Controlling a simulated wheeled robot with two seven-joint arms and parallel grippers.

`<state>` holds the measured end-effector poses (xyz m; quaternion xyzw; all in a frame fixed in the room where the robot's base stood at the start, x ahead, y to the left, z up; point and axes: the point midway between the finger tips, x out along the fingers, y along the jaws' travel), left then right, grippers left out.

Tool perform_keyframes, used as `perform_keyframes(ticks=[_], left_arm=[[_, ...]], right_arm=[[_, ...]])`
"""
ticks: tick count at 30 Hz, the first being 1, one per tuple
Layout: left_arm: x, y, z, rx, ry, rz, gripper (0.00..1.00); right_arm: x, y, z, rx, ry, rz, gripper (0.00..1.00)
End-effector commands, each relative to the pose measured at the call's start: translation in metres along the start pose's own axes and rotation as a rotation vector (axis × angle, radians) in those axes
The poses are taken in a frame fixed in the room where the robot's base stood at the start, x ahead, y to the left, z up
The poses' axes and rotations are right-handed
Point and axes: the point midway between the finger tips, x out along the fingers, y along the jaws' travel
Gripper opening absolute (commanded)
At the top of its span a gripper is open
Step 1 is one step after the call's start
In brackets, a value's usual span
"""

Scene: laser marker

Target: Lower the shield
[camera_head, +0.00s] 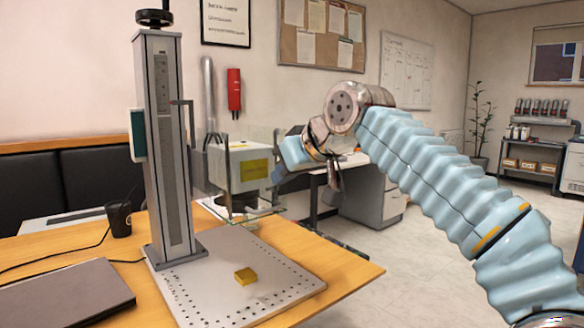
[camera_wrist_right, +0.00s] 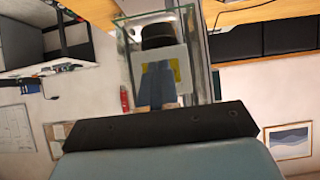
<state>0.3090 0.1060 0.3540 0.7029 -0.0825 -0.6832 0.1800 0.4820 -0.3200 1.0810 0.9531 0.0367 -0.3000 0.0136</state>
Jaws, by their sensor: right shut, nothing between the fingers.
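The clear shield (camera_head: 262,205) hangs around the white laser head (camera_head: 238,168) of the marker, its lower edge well above the perforated base plate (camera_head: 190,296). A yellow block (camera_head: 246,276) lies on that plate below. My right gripper (camera_head: 277,179) is at the right side of the shield, shut and empty. In the right wrist view its closed fingers (camera_wrist_right: 157,68) point at the shield (camera_wrist_right: 127,62), with the head's white face and yellow label behind. I cannot tell whether the fingertips touch the shield. My left gripper is out of view.
The grey column (camera_head: 168,150) with a black knob stands left of the head. A closed laptop (camera_head: 62,293) and a black cup (camera_head: 119,219) are on the wooden table (camera_head: 345,277) at left. Open floor lies to the right, beyond the table edge.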

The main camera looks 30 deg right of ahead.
Motion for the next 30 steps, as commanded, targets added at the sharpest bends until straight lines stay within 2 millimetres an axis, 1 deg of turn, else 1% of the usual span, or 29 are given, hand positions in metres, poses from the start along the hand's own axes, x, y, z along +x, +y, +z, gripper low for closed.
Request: perform_keyframes(ticks=[1, 5, 6, 9, 15, 26, 30], left_arm=[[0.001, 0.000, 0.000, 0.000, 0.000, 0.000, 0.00], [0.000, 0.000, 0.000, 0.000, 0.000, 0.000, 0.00], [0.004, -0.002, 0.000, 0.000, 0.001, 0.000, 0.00], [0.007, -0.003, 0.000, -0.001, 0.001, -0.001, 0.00], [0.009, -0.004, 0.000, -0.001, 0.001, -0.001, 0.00], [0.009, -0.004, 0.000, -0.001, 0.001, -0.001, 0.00], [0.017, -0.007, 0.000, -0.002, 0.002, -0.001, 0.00]], right_arm=[[0.012, 0.000, 0.001, 0.000, -0.003, -0.001, 0.00], [0.038, 0.000, 0.001, 0.000, -0.003, -0.001, 0.00], [0.043, 0.000, 0.009, 0.000, -0.002, 0.001, 0.00], [0.053, 0.000, 0.019, 0.001, -0.003, 0.001, 0.00], [0.062, 0.000, 0.028, 0.000, 0.000, 0.001, 0.00], [0.063, 0.000, 0.029, 0.000, 0.000, 0.000, 0.00], [0.068, 0.000, 0.036, 0.000, 0.000, 0.000, 0.00]])
